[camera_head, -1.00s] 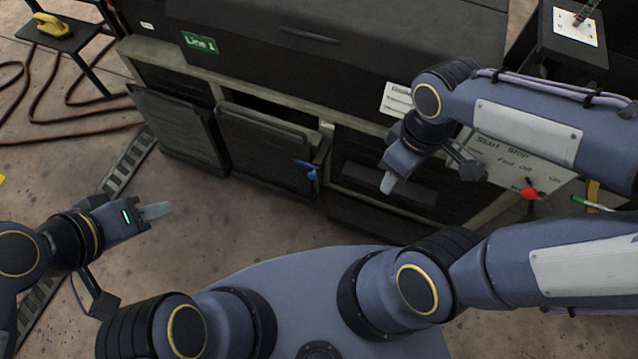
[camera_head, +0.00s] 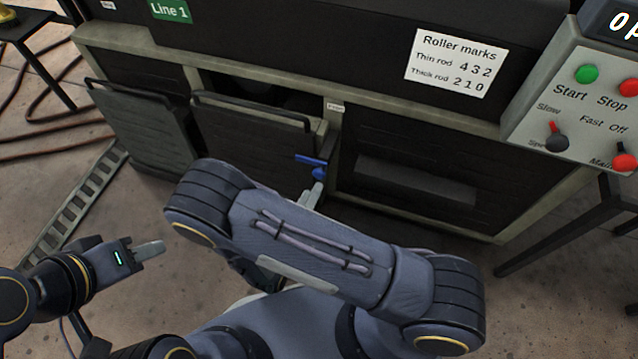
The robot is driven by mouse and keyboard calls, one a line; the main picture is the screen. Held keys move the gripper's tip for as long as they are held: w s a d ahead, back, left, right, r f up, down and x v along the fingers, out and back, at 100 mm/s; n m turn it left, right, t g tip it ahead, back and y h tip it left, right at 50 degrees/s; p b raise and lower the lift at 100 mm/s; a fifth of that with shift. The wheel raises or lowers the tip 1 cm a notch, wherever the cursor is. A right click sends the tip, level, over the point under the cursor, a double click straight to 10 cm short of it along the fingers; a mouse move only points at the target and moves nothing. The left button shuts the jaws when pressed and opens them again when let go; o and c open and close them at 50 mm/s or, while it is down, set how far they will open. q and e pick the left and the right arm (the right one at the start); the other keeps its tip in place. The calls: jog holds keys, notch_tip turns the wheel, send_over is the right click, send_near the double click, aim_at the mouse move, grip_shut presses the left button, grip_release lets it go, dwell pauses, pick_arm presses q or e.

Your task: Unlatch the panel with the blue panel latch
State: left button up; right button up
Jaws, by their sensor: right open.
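The blue panel latch (camera_head: 312,164) is at the right edge of the dark middle panel (camera_head: 240,145) on the machine's front. Its lever points left, and a rounded blue part sits below its right end. The panel's top edge stands out from the frame, with a dark gap behind it. My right gripper (camera_head: 315,190) is just below the latch, open; my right arm hides most of it. One grey fingertip shows close to the blue part; I cannot tell if they touch. My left gripper (camera_head: 149,250) is over the floor at left, away from the panel; its opening is unclear.
A second dark panel (camera_head: 140,125) with a bar handle is on the left. A dark recessed panel (camera_head: 420,175) is right of the latch. A control box (camera_head: 585,110) with buttons and switches is at far right. A slotted metal strip (camera_head: 75,205) lies on the floor at left.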

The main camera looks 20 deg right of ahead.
aim_at(318, 176)
jog(key=shift+n+t, duration=0.3)
jog(key=shift+n, duration=0.2)
jog(key=x, duration=0.2)
jog(key=b+x, duration=0.1)
jog(key=x, duration=0.2)
jog(key=f+b+x, duration=0.1)
jog(key=x, duration=0.1)
jog(key=shift+w, duration=0.35)
grip_shut()
